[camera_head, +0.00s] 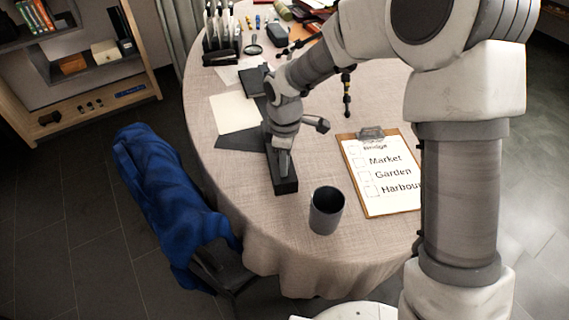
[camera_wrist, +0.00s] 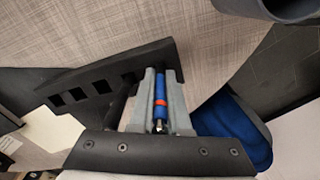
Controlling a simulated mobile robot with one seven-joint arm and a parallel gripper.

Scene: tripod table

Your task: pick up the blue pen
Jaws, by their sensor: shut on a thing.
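The blue pen (camera_wrist: 159,88) has an orange-red band and shows between the two grey fingers of my gripper (camera_wrist: 160,75) in the wrist view. The fingers are shut on it, one on each side. In the head view my gripper (camera_head: 284,160) points down at a long black block (camera_head: 286,186) near the table's front left edge; I cannot make out the pen there. The block (camera_wrist: 70,97) has several square holes in the wrist view. I cannot tell whether the pen's far end is still in a hole.
A dark cup (camera_head: 326,212) stands right of the block, near the front edge of the table (camera_head: 262,217). A clipboard (camera_head: 383,175) lies further right. Paper (camera_head: 234,113) lies behind the block. A blue cloth (camera_head: 170,190) hangs over a chair at the left.

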